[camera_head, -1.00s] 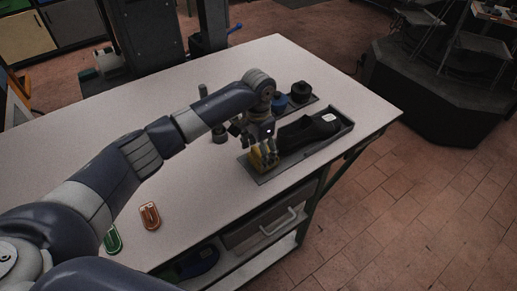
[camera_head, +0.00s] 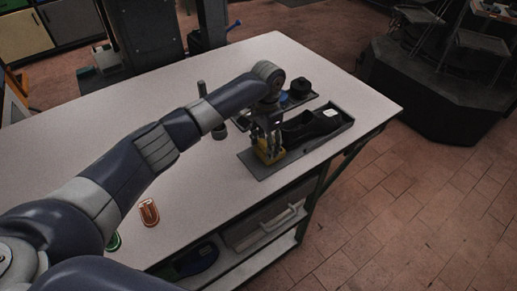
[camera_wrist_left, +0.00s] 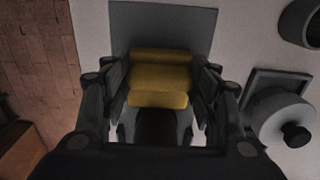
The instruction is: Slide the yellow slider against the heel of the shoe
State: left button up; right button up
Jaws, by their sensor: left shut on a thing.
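The yellow slider (camera_head: 269,156) sits on a dark grey tray (camera_head: 255,166) at the table's right edge. My left gripper (camera_head: 268,148) reaches down from above and is shut on the slider, with fingers on both sides of it. The black shoe (camera_head: 318,122) lies on the same tray to the right. In the left wrist view, the slider (camera_wrist_left: 159,78) is between the fingers and a dark shape, likely the shoe's heel (camera_wrist_left: 158,127), lies just below it. I cannot tell whether they touch. My right gripper is not in view.
A second tray with dark round parts (camera_head: 300,88) stands behind the shoe. A grey post (camera_head: 202,88) and a small cylinder (camera_head: 219,132) stand left of the wrist. An orange piece (camera_head: 149,212) and a green piece (camera_head: 115,241) lie near the front. The table's left middle is clear.

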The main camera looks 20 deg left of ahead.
pick_arm(q)
jog(key=shift+w+d+r, duration=0.1)
jog(key=shift+w+d, duration=0.45)
jog(key=shift+w, duration=0.25)
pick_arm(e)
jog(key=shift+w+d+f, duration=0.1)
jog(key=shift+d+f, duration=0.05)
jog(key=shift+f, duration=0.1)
pick_arm(q)
jog(key=o, duration=1.5)
jog(key=shift+r, duration=0.1)
notch_tip(320, 180, up, 12)
jog(key=shift+f, duration=0.15)
jog(key=shift+s+f, duration=0.1)
